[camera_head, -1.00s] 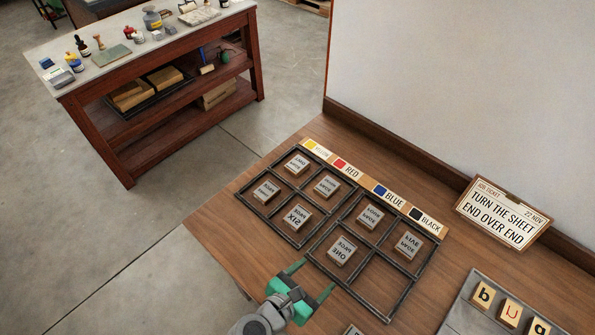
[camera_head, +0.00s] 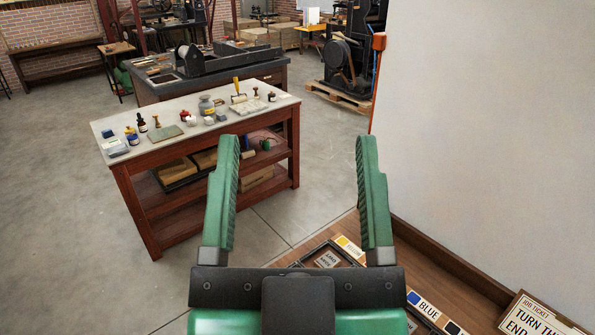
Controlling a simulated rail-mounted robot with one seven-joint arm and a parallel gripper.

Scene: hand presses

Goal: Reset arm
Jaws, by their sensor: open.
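My gripper (camera_head: 297,145) is raised close in front of the head camera, with its two green fingers pointing up in the picture. The fingers are wide apart and nothing is between them. Below and behind it, the wooden bench (camera_head: 450,290) shows in part. A dark metal frame (camera_head: 303,262) on the bench holds a type block (camera_head: 327,259) near its upper left corner. The rest of the frame and its blocks are hidden behind my gripper or out of view.
Colour labels, yellow (camera_head: 349,246) and blue (camera_head: 424,305), lie along the frame's edge. A job ticket (camera_head: 540,318) stands at lower right, cut off. A pale wall (camera_head: 490,130) rises at right. A red-brown table (camera_head: 140,172) with bottles and tools stands at left. Floor lies between.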

